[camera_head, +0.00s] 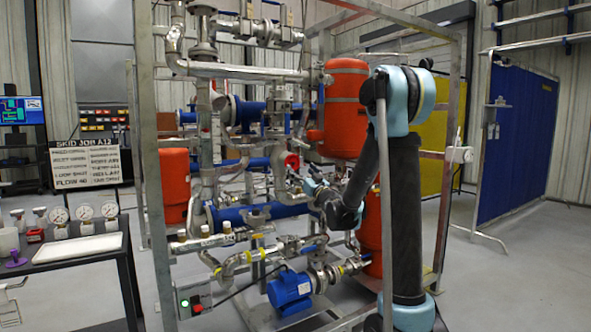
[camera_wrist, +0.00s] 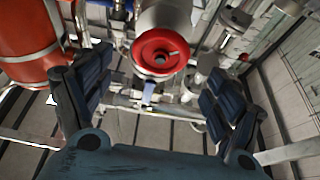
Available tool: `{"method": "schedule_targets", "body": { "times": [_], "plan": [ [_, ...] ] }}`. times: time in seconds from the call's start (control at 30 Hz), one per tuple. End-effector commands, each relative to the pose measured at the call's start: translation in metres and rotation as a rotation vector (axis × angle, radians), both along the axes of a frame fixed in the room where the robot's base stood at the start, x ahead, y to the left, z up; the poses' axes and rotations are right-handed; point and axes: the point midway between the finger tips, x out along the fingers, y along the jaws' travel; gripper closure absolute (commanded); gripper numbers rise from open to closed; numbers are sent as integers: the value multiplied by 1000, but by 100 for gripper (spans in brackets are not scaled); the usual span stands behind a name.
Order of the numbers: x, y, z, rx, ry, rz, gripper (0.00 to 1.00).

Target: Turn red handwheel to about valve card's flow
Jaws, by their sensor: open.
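The red handwheel (camera_wrist: 137,52) is in the upper middle of the wrist view, its round face toward the camera, with a dark hub. In the head view it is a small red disc (camera_head: 291,160) among the pipes. My gripper (camera_wrist: 150,82) is open, with dark padded fingers spread left and right below the wheel, not touching it. In the head view my gripper (camera_head: 314,186) is small and partly hidden against the pipework, just right of and below the wheel. A white board (camera_head: 85,165) headed "SKID JOB A12" stands at left; its bottom line seems to read "FLOW 40".
The metal skid frame post (camera_head: 150,190) stands left of the pipes. Red tanks (camera_head: 346,100) stand near the arm, one also in the wrist view at left (camera_wrist: 28,42). A bench (camera_head: 75,250) with gauges is at left. Floor is free at right.

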Motion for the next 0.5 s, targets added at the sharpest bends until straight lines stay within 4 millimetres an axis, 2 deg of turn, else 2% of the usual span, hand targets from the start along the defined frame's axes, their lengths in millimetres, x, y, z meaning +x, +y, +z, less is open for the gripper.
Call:
{"method": "schedule_targets", "body": {
  "times": [0.2, 0.5],
  "plan": [
    [-27, -19, -14, 0, 0, -1, 16],
    [-40, -27, -21, 1, 1, 0, 16]
  ]
}}
